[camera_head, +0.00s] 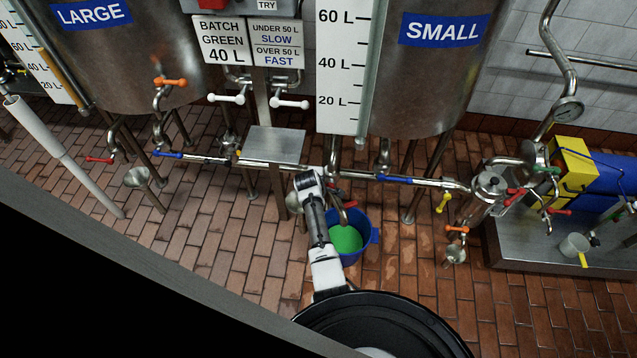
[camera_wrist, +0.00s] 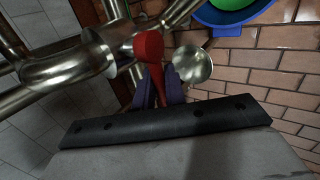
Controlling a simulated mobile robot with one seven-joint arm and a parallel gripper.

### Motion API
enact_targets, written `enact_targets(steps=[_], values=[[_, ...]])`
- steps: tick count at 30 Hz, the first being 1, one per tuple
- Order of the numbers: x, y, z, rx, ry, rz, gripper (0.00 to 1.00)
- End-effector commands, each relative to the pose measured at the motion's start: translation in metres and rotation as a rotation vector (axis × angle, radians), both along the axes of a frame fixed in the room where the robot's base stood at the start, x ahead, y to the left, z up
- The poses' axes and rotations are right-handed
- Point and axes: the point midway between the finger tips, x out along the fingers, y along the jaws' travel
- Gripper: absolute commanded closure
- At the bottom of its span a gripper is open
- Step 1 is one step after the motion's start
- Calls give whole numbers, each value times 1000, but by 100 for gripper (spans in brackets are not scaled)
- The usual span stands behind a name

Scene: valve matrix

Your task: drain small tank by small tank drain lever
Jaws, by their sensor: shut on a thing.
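The small tank (camera_head: 420,95) is a steel cylinder with a blue SMALL label at the upper right of the head view. Below it, a red drain lever (camera_head: 350,204) shows partly behind my arm. In the wrist view the red lever (camera_wrist: 148,48) lies in line with my gripper (camera_wrist: 163,85), whose dark fingers are shut on its narrow part. A blue bucket (camera_head: 373,237) with green liquid (camera_head: 345,239) stands on the floor under the drain outlet. The bucket (camera_wrist: 225,30) also shows at the top of the wrist view. I cannot tell whether liquid is flowing.
Pipes with blue levers (camera_head: 395,179) run beside my arm. A steel shelf (camera_head: 275,145) is to the left. A steel platform (camera_head: 530,245) with a blue and yellow machine (camera_head: 572,165) is at the right. Tiled floor (camera_head: 400,270) is open in front.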

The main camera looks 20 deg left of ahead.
Motion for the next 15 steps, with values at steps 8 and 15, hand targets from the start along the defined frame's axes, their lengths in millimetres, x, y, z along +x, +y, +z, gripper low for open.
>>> enact_targets(steps=[8,15], values=[[0,-1,2,54,16,-1,100],[0,-1,2,60,18,-2,100]])
